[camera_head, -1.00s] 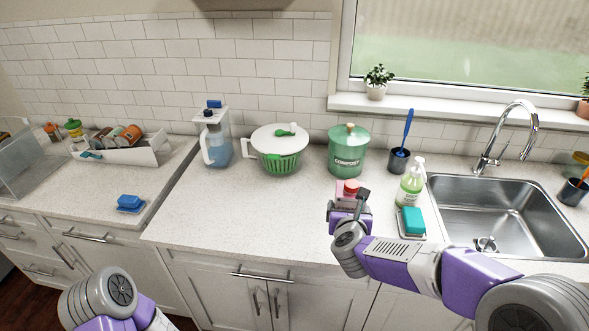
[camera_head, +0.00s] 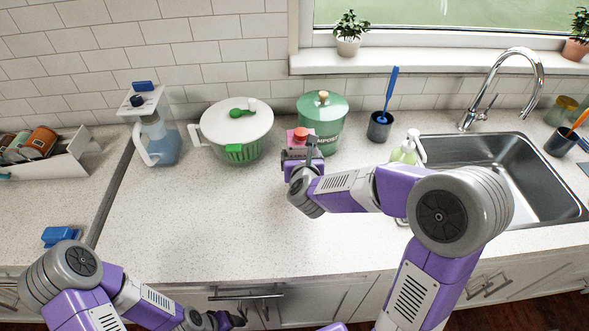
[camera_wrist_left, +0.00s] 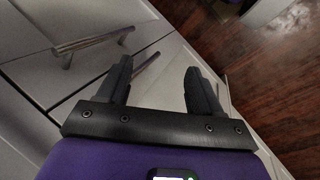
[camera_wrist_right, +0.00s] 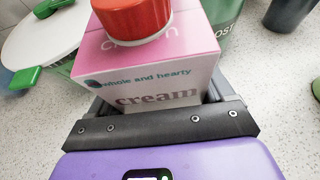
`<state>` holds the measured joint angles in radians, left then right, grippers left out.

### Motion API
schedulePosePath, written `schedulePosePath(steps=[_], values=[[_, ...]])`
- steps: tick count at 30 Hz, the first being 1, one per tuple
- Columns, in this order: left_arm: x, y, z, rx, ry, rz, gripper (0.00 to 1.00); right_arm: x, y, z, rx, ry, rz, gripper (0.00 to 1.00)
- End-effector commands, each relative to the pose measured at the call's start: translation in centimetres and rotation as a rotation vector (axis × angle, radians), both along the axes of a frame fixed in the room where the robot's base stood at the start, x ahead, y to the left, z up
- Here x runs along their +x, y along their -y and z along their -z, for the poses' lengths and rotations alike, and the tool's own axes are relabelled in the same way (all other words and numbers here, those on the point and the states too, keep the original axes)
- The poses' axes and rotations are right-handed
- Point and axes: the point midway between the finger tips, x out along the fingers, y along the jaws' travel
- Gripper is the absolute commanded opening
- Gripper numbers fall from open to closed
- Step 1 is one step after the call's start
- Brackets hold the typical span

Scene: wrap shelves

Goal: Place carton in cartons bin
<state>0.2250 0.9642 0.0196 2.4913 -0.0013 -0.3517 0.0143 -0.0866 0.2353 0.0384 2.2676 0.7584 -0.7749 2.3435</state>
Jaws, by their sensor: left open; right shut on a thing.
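A pink and white cream carton (camera_wrist_right: 155,75) with a red cap fills the middle of the right wrist view. My right gripper (camera_head: 302,150) is shut on it, with a finger on each side. In the head view the carton (camera_head: 300,136) shows only its red and pink top, in front of the green compost bin; the rest is hidden by my gripper. I cannot tell whether it touches the counter. My left gripper (camera_wrist_left: 160,85) is open and empty, low in front of the cabinet doors; it also shows in the head view (camera_head: 228,320). No bin marked for cartons is clearly seen.
The green compost bin (camera_head: 330,107), white-lidded salad spinner (camera_head: 213,120) and water pitcher (camera_head: 160,135) stand along the wall. A white box (camera_head: 70,160) holds several containers at left. A soap bottle (camera_head: 403,152) and sink (camera_head: 500,170) are at right. The middle counter (camera_head: 200,220) is clear.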

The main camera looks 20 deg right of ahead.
Motion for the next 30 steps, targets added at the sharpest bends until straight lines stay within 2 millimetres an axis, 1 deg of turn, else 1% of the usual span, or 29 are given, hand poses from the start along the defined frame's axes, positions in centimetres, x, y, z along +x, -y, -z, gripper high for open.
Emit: schedulePosePath(steps=[1,5,13,21,26,27,30], values=[[0.0,0.0,0.3,0.0,0.0,0.0,0.65,0.1,0.0,0.5,-0.003,0.003,-0.001,0.26],[0.0,0.0,0.4,0.0,0.0,0.0,0.65,0.1,0.0,1.1,-0.003,0.004,0.001,0.26],[0.0,0.0,1.4,0.0,0.001,0.0,0.65,0.1,0.0,4.5,-0.002,0.004,0.0,0.26],[0.0,0.0,1.3,0.0,0.001,0.0,0.65,0.1,0.0,4.4,-0.001,0.007,0.0,0.26],[0.0,0.0,1.9,0.0,0.001,0.0,0.65,0.1,0.0,4.8,-0.001,0.007,-0.001,0.26],[0.0,0.0,1.7,0.0,0.001,0.0,0.65,0.0,0.0,4.9,0.0,0.001,-0.001,0.87],[0.0,0.0,1.7,0.0,0.001,0.0,0.65,0.0,0.0,4.8,0.0,0.001,-0.001,1.0]])
